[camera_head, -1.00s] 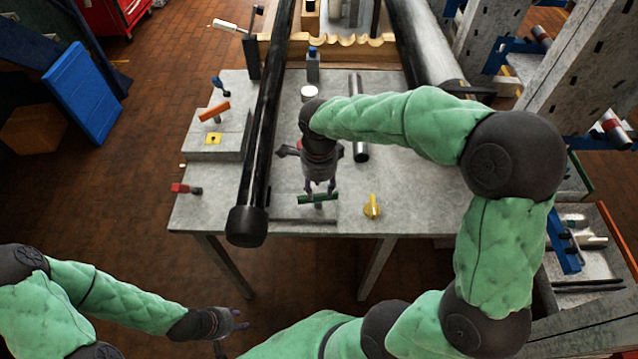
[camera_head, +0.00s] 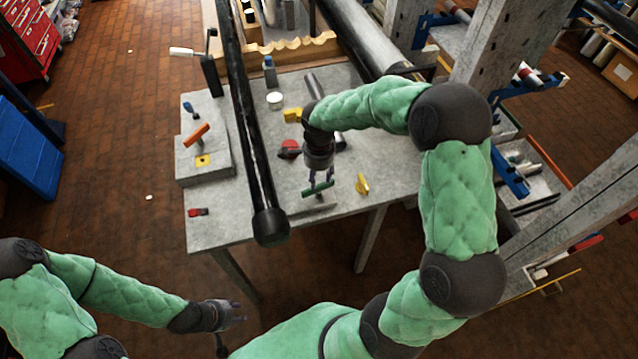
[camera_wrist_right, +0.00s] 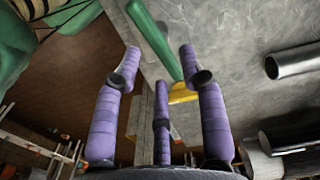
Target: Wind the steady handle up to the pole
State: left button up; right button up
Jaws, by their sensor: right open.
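A green bar handle (camera_head: 318,189) sits low over the tabletop near its front edge, to the right of the pole. I take it for the steady handle, though no label shows. The long black pole (camera_head: 248,130) runs from the back to a thick end cap at the front edge. My right gripper (camera_head: 318,176) points down at the green handle, fingers apart. In the right wrist view the green handle (camera_wrist_right: 154,38) runs between the purple fingertips; contact cannot be told. My left gripper (camera_head: 241,311) is empty, fingers apart, over the floor at lower left.
The grey table (camera_head: 225,232) also carries an orange handle (camera_head: 196,134), a red knob (camera_head: 198,212), a yellow handle (camera_head: 362,184) and a white-gripped crank (camera_head: 183,51). A metal cylinder (camera_head: 313,86) lies behind my right wrist.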

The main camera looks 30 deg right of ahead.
aim_at(318, 185)
notch_tip(318, 185, down, 2)
jog(key=shift+a+f+b, duration=0.1)
jog(key=shift+f+b, duration=0.15)
jog(key=shift+b, duration=0.4)
jog(key=shift+s+f+b, duration=0.15)
jog(key=shift+f+b, duration=0.25)
jog(key=shift+f, duration=0.25)
jog(key=shift+w+f+b, duration=0.25)
jog(key=shift+f+b, duration=0.2)
jog(key=shift+f, duration=0.4)
jog(key=shift+s+f, duration=0.1)
jog(key=shift+f, duration=0.15)
grip_shut()
jog(key=shift+r, duration=0.1)
